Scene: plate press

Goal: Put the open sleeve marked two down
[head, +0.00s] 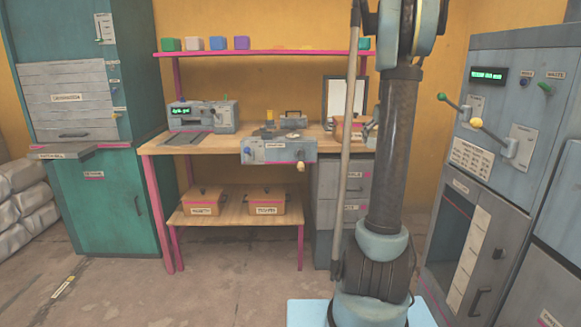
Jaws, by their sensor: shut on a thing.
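I cannot make out an open sleeve marked two in the head view. My arm rises on the right of the picture and leaves through the top edge, so my gripper and anything in it are out of sight. A small grey-blue part (371,124) shows beside my arm at the bench's right end; I cannot tell what it is. The wooden workbench (158,147) stands at the back.
A grey machine with a green display (203,116) stands on the bench's left. A pink-edged shelf (262,53) holds several coloured blocks. A teal cabinet (105,205) stands left, a grey lever machine (510,135) right.

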